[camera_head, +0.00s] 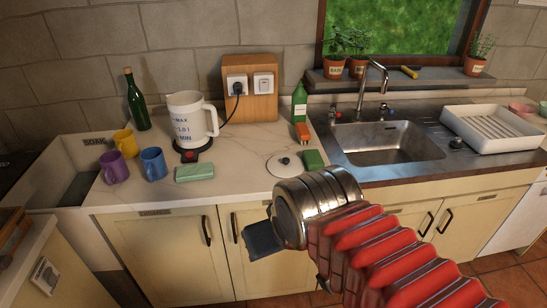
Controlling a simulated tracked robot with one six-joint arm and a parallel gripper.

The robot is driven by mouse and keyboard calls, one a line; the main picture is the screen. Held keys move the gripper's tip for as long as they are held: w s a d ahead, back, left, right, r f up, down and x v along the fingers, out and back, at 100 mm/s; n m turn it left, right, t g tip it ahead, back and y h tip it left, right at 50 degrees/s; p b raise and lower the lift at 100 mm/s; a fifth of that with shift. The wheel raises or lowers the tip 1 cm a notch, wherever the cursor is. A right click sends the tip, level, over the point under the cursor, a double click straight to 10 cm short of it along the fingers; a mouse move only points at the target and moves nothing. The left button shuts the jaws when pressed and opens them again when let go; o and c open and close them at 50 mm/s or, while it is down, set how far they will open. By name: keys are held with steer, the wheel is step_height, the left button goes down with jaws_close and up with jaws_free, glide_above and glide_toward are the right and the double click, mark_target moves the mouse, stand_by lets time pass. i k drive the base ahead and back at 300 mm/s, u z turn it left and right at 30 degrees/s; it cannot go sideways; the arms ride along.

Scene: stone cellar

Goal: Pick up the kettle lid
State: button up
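The kettle lid (286,165) is a white disc with a small dark knob. It lies flat on the pale counter, near the front edge. The white kettle (189,122) stands open-topped on its dark base to the left of the lid. My gripper (262,241) is at the end of my red, ribbed arm with a metal wrist. It is in front of the counter, below the lid and apart from it. Only a dark finger part shows, so I cannot tell whether it is open or shut.
A green sponge (313,160) lies right beside the lid, with an orange item (303,132) and a green bottle (299,102) behind. A pale green block (194,173) and several mugs (153,164) stand left. The sink (391,142) is at right. Counter between block and lid is clear.

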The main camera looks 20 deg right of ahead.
mark_target(283, 165)
steer(key=z, duration=0.05)
steer(key=i, duration=0.9)
